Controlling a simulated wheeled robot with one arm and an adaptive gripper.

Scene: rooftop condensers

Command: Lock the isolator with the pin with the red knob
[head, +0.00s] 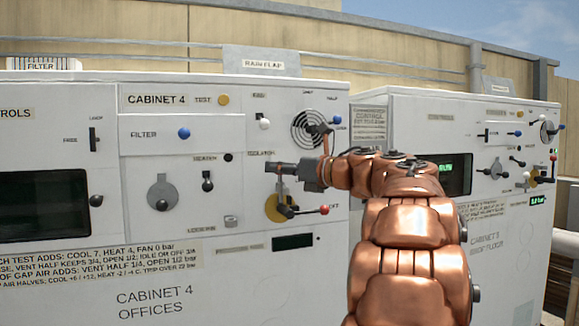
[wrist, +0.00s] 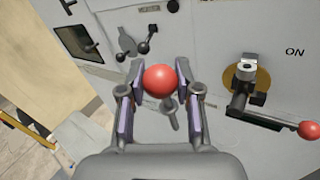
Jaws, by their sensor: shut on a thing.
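The red knob (wrist: 160,80) of the pin sits between the fingertips of my gripper (wrist: 158,84) in the wrist view. My gripper is shut on it. A grey shaft shows below the knob, but I cannot tell whether it is the pin or a panel part behind. In the head view my gripper (head: 280,169) is in front of cabinet 4, just above the isolator (head: 273,207); the knob is not distinguishable there. The isolator has a yellow disc, a metal block and a dark lever with a red ball end, pointing right toward OFF. The isolator (wrist: 262,80) is right of my gripper in the wrist view, apart from it.
Cabinet 4 (head: 225,265) carries other controls: a grey round switch (head: 160,192), a heater knob (head: 207,182), a blue filter knob (head: 184,133) and a fan grille (head: 308,128). A second similar cabinet (head: 500,240) stands at the right, with a gap between.

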